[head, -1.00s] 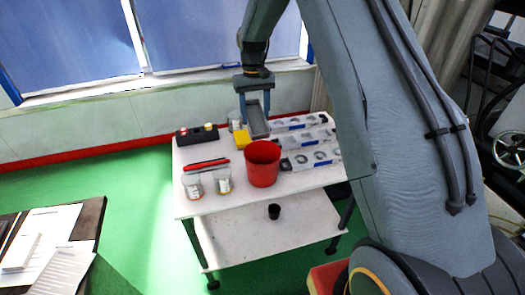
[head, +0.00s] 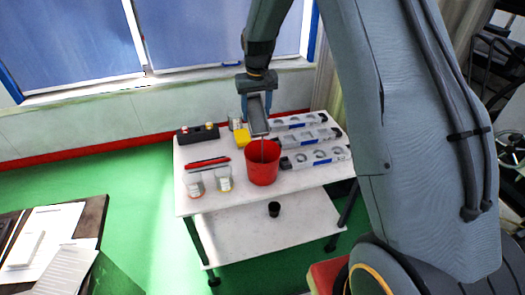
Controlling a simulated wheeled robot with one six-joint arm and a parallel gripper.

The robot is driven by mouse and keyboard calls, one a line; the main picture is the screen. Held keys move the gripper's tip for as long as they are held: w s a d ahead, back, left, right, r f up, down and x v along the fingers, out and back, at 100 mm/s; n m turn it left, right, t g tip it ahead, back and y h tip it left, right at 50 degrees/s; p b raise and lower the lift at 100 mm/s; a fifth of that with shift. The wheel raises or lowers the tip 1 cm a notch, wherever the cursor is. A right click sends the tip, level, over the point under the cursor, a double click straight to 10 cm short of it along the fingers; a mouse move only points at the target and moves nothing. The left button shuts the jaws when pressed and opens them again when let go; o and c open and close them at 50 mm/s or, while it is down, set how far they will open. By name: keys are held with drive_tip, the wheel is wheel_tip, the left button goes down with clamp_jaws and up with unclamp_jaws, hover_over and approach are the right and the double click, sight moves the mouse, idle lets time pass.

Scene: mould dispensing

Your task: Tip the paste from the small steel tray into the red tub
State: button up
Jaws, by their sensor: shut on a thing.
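The red tub (head: 262,168) stands on the white cart top, near its middle. My gripper (head: 258,97) is above and behind the tub, shut on the small steel tray (head: 258,116). The tray hangs steeply tilted, its lower end over the tub's opening. A thin grey strand of paste (head: 262,150) hangs from the tray's lower end into the tub. The inside bottom of the tub is hidden, so I cannot tell how much paste lies in it.
Grey moulds with round holes (head: 316,157) lie right of the tub. A black cup (head: 274,209) is on the lower shelf.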

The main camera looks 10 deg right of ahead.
drive_tip(key=shift+s+r, duration=0.1)
drive_tip(key=shift+r, duration=0.05)
idle(0.4)
drive_tip(key=shift+s+r+t, duration=0.4)
drive_tip(key=shift+r+t, duration=0.05)
drive_tip(key=shift+t, duration=0.55)
drive_tip(key=shift+s, duration=0.1)
drive_tip(key=shift+s+r+t+b, duration=0.35)
drive_tip(key=shift+s+t, duration=0.1)
drive_tip(key=shift+t, duration=0.45)
drive_tip(key=shift+s+r+t+b, duration=0.15)
drive_tip(key=shift+s+t+b, duration=0.2)
drive_tip(key=shift+t+b, duration=0.15)
drive_tip(key=shift+b, duration=0.3)
drive_tip(key=shift+s+d+r+t+b, duration=0.1)
drive_tip(key=shift+s+r+t+b, duration=0.15)
drive_tip(key=shift+t+b, duration=0.25)
drive_tip(key=shift+s+t+b, duration=0.35)
drive_tip(key=shift+t+b, duration=0.05)
drive_tip(key=shift+b, duration=1.35)
